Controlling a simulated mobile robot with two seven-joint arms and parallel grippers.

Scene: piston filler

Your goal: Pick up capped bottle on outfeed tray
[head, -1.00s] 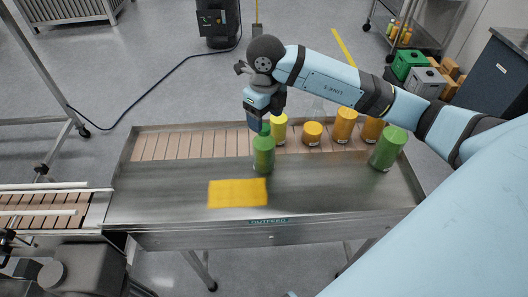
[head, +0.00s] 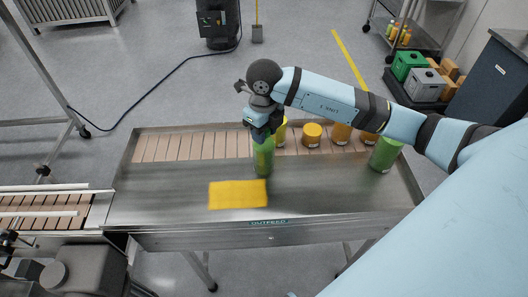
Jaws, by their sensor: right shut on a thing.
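A green bottle (head: 264,158) stands upright on the metal outfeed tray (head: 160,205), near the middle. My right gripper (head: 263,136) comes down from above and is shut on the top of this green bottle, hiding its cap. A second green bottle (head: 385,154) stands at the tray's right side. Yellow-orange containers stand along the back: a yellow one (head: 281,133) just behind the gripper, an orange one (head: 312,135), and others (head: 341,133) partly behind my right arm. My left gripper is not in view.
A yellow cloth-like rectangle (head: 238,194) lies flat on the tray in front of the held bottle. A slatted conveyor (head: 40,213) meets the tray at the left. The tray's left part is clear.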

